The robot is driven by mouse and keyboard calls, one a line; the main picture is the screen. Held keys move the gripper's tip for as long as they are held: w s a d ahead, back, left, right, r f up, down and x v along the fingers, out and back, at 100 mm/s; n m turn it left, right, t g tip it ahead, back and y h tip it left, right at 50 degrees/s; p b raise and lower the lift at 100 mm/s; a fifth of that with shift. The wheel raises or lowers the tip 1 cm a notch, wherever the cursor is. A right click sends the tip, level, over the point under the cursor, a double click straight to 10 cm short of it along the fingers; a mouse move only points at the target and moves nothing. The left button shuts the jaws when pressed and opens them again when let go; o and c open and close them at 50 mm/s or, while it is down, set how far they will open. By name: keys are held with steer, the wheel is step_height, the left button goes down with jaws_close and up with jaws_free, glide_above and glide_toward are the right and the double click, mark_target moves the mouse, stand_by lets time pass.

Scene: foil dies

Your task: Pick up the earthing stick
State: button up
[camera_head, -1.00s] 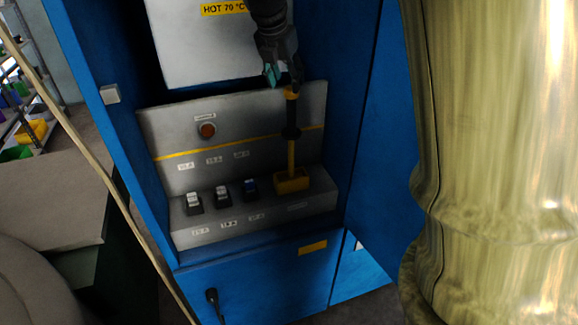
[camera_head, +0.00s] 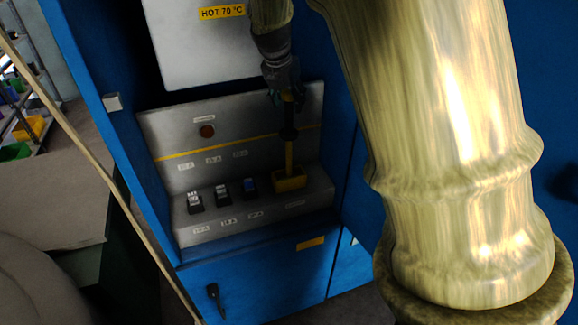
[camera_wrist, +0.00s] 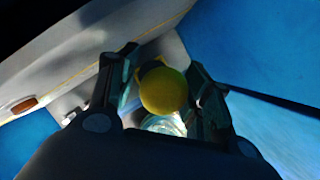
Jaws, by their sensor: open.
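The earthing stick (camera_head: 289,154) stands upright in a yellow holder (camera_head: 290,181) at the right end of the grey shelf in the blue cabinet. My gripper (camera_head: 284,98) is at the stick's top end, pointing down. In the wrist view my gripper (camera_wrist: 162,92) is open, with the stick's round yellow end (camera_wrist: 163,91) between its two fingers. I cannot tell whether either finger touches it.
Several small switches (camera_head: 221,193) stand on the shelf left of the holder. A red-brown button (camera_head: 207,131) is on the back panel. The blue cabinet's side walls (camera_head: 339,130) bound the space. A white panel (camera_head: 205,50) marked HOT 70 °C hangs above.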

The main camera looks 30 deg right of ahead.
steer(key=shift+p+x, duration=0.7)
steer(key=shift+x, duration=0.95)
steer(key=shift+s, duration=0.15)
jaws_close()
